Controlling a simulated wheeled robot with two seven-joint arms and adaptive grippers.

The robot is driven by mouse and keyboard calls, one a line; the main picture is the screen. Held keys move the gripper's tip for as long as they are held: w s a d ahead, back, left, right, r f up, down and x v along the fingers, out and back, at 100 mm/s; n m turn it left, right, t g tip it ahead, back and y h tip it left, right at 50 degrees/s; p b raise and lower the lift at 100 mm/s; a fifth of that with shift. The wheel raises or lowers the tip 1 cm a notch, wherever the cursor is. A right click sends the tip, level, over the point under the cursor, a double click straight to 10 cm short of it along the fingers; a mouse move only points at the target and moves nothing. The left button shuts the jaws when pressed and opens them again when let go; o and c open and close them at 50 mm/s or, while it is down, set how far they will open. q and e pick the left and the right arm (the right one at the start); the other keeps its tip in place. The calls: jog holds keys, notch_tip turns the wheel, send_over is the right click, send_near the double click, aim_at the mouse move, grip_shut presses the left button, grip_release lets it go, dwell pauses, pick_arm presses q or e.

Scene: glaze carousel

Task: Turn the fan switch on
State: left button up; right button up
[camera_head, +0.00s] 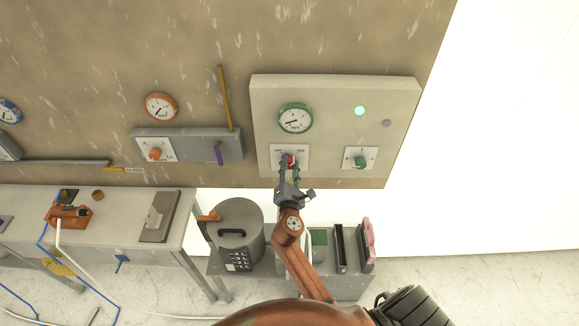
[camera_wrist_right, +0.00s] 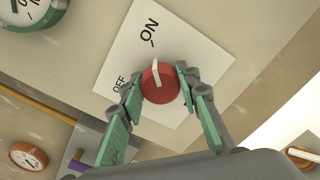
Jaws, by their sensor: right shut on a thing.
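The fan switch is a red knob (camera_wrist_right: 160,86) with a white pointer bar, on a white plate (camera_wrist_right: 187,48) marked OFF and ON. In the right wrist view the bar points roughly toward the ON word. The plate also shows on the beige panel in the head view (camera_head: 303,150). My right gripper (camera_wrist_right: 157,87) is shut on the red knob, with one finger on each side of it. In the head view the gripper (camera_head: 290,168) partly covers the knob. My left gripper is not in view.
The panel (camera_head: 350,95) also holds a green-rimmed gauge (camera_head: 295,118), a lit green lamp (camera_head: 360,111) and a green knob (camera_head: 360,162) to the right. Below stand a grey lidded pot (camera_head: 238,222) and a bin (camera_head: 345,283). A workbench (camera_head: 130,245) stands at left.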

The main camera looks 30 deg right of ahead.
dwell(0.6)
jog(key=o, duration=1.2)
jog(key=shift+c, duration=0.2)
jog(key=v, duration=0.7)
jog(key=shift+s, duration=0.25)
jog(key=shift+a, duration=0.15)
